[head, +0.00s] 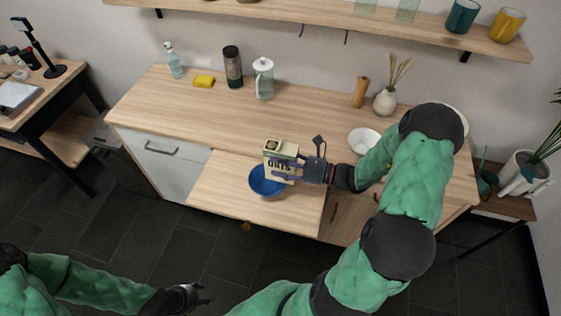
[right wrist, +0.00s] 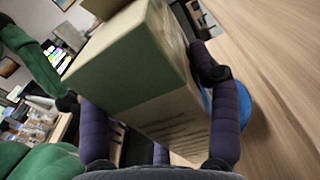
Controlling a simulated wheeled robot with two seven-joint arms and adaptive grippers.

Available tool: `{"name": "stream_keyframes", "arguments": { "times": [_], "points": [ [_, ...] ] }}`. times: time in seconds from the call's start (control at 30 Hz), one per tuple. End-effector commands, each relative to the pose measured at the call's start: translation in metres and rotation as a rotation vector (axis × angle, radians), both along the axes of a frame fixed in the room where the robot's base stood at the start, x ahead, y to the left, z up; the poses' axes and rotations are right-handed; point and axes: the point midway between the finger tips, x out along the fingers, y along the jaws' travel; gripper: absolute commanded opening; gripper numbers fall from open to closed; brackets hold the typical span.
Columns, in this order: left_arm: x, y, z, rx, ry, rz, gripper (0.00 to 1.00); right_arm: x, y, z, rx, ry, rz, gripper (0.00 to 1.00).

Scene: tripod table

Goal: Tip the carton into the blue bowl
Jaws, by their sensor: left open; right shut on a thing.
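The carton (head: 279,150), cream and green with dark lettering, stands about upright at the far side of the blue bowl (head: 262,187) in the head view, partly covering it. My right gripper (head: 288,166) is shut on the carton from the right. In the right wrist view the carton (right wrist: 135,75) fills the middle between the fingers, and a blue edge of the bowl (right wrist: 232,108) shows behind a finger. Whether the carton touches the bowl cannot be told. My left gripper (head: 195,294) is open and empty at the lower left, over the floor.
A white bowl (head: 363,140) stands right of my right gripper. A glass jar (head: 264,79), dark canister (head: 233,67), yellow sponge (head: 204,81) and bottle (head: 174,61) stand along the back. A vase (head: 385,102) is at the back right. The counter (head: 160,105) is clear at left.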

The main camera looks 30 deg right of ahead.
Motion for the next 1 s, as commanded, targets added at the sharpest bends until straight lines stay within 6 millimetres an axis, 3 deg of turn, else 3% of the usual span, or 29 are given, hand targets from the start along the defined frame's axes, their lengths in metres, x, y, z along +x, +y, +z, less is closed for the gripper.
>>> {"name": "stream_keyframes", "arguments": {
  "times": [0.5, 0.83, 1.0],
  "points": [
    [0.000, 0.000, -0.023, 0.000, 0.000, 0.000, 0.51, 0.000, 0.000, -0.023, -0.001, -0.001, 0.000, 0.16],
    [0.000, 0.000, -0.004, 0.000, 0.000, 0.000, 0.51, -0.004, -0.004, -0.014, -0.062, 0.070, 0.000, 0.16],
    [0.000, 0.000, -0.005, 0.000, 0.000, 0.000, 0.51, -0.004, -0.004, -0.016, -0.066, 0.077, 0.000, 0.16]
  ]
}}
